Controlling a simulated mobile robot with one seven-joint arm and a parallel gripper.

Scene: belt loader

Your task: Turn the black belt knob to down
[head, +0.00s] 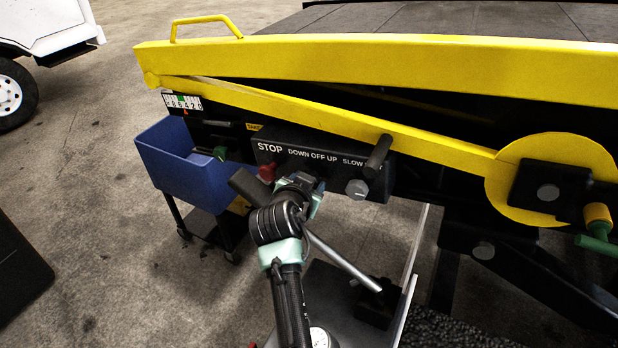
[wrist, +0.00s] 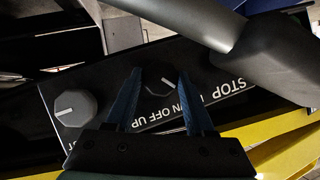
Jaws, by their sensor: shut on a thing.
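The control panel (head: 335,180) on the loader's side carries the words STOP, DOWN OFF UP and SLOW. My gripper (head: 303,184) is at the panel below the DOWN OFF UP label and hides the black belt knob in the head view. In the wrist view the panel appears upside down. There my gripper (wrist: 158,80) has one finger on each side of the black belt knob (wrist: 156,88) and is shut on it. A slanted white mark shows on the knob between the fingers. I cannot tell which word it points to.
A grey knob (head: 357,189) sits right of my gripper, also seen in the wrist view (wrist: 75,104). A red stop button (head: 267,172) is close on the left. A dark handle (head: 379,155) sticks out above right. A blue bin (head: 180,165) stands at the left.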

